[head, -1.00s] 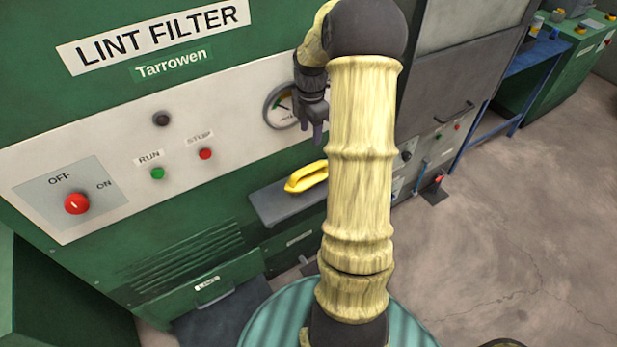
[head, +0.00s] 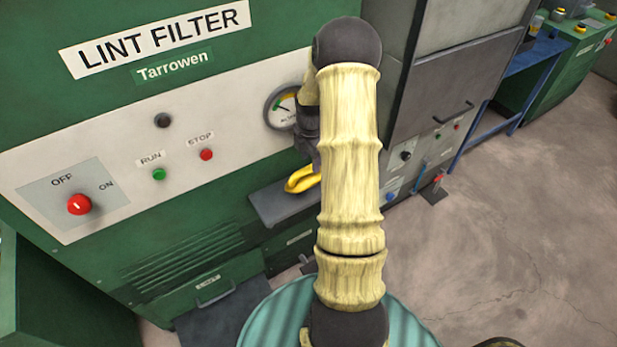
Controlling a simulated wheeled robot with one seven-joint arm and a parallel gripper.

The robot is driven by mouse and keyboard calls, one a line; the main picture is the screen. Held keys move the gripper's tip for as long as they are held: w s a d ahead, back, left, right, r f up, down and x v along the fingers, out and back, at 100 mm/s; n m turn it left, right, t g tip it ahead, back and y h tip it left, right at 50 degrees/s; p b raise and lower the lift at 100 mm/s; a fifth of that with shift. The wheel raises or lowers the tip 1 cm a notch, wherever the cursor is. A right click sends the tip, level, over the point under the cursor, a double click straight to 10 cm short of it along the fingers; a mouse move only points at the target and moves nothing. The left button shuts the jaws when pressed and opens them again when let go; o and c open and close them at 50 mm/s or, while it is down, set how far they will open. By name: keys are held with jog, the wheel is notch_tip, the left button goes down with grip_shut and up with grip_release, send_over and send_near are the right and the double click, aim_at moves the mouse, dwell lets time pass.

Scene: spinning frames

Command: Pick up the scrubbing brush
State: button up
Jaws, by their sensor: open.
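The scrubbing brush, with a yellow handle (head: 300,181), lies on a small grey shelf (head: 268,207) on the front of the green lint filter machine. Its right end is hidden behind my arm. My gripper (head: 316,160) is just above the brush's right part, pointing down, and is open. Most of the gripper is hidden behind my arm, so I cannot tell whether its fingers are beside the handle or touch it.
The machine's panel (head: 120,190) has a red OFF/ON knob (head: 79,204), a green RUN button (head: 159,174), a red STOP button (head: 206,155) and a round gauge (head: 281,108) near my gripper. Open concrete floor (head: 500,230) lies to the right.

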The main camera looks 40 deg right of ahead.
aim_at(311, 167)
jog(key=shift+w+f+p, duration=0.15)
jog(key=shift+f+p, duration=0.5)
jog(key=shift+f, duration=1.95)
grip_shut()
jog(key=shift+r, duration=0.15)
jog(key=shift+d+r+b, duration=0.1)
jog(key=shift+r+b, duration=0.1)
jog(key=shift+b, duration=0.15)
jog(key=r, duration=0.2)
jog(key=r+b, duration=0.1)
jog(key=r, duration=0.1)
jog(key=s+r, duration=0.1)
jog(key=r, duration=0.1)
jog(key=shift+r, duration=0.2)
jog(key=s+a+b, duration=0.1)
jog(key=s+b, duration=0.1)
jog(key=s, duration=1.7)
jog(key=shift+b, duration=0.35)
